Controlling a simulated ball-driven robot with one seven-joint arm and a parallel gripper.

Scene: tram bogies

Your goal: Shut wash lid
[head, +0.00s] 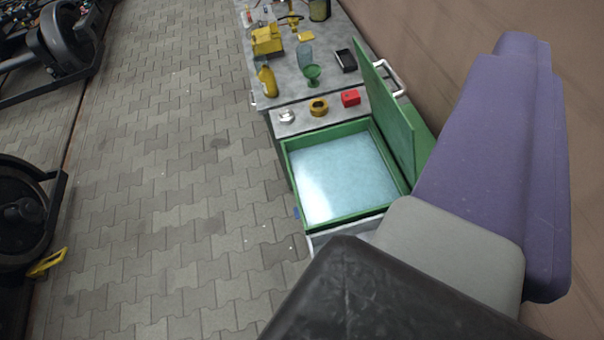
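The wash lid (389,117) is green and stands open, nearly upright, along the right side of the wash basin. A pale metal bar handle (389,76) shows at its far right edge. The green-rimmed wash basin (291,167) is open on top, with a pale blue, shiny surface inside. My gripper's fingers are not in the picture. My own purple, grey and black arm parts fill the right and bottom and hide the near right corner of the basin.
A grey bench (286,87) runs on beyond the basin, holding a yellow bottle (267,81), a green cup (312,74), a red block (350,98) and other small items. A brown wall (450,35) stands at right. Paved floor (165,180) is clear at left, with wheel parts (68,40) beyond.

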